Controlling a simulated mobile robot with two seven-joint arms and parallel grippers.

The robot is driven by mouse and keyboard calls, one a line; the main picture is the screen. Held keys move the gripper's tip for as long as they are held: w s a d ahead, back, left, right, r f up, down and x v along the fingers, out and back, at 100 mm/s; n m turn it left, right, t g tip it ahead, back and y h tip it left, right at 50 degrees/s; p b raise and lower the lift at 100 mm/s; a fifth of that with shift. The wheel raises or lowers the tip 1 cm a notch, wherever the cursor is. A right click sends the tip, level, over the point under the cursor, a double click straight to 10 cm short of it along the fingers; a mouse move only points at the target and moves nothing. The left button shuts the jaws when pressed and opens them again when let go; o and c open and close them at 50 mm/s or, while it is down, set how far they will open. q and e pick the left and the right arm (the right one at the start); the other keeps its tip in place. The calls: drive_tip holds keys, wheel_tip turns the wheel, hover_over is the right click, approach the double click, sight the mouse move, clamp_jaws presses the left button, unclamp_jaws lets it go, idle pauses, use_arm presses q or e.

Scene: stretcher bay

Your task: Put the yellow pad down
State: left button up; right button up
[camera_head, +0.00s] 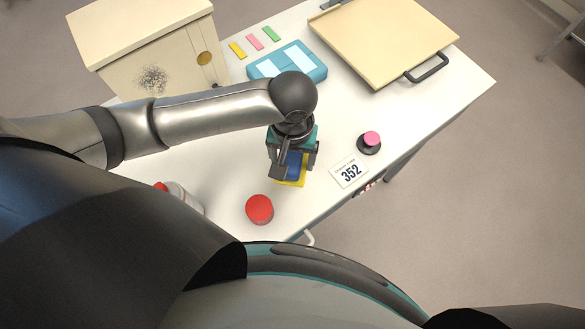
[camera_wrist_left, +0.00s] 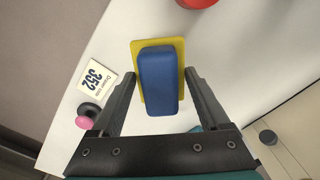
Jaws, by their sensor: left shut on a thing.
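The yellow pad (camera_head: 296,183) shows below my left gripper in the head view. It is a flat yellow plate with a blue block on top of it, and it also shows in the left wrist view (camera_wrist_left: 156,42). My left gripper (camera_head: 294,164) is shut on it, with one finger on each side, and points down over the white table (camera_head: 220,165). I cannot tell whether the pad touches the table or hangs just above it. My right gripper is not in view.
A red round object (camera_head: 259,209) lies close by, left of the pad. A 352 card (camera_head: 350,172) and a pink-topped black knob (camera_head: 370,142) are to the right. A blue case (camera_head: 287,63), coloured strips (camera_head: 254,42), a beige box (camera_head: 150,50) and a beige board (camera_head: 385,35) stand behind.

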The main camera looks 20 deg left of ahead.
sight(293, 157)
use_arm(q)
drive_tip(key=shift+f+b, duration=0.5)
drive_tip(key=shift+f, duration=2.25)
drive_tip(key=shift+f, duration=0.1)
drive_tip(key=o, duration=1.4)
drive_tip(key=shift+c, duration=0.2)
wheel_tip(293, 157, up, 12)
drive_tip(key=p, duration=0.2)
drive_tip(key=shift+p, duration=0.3)
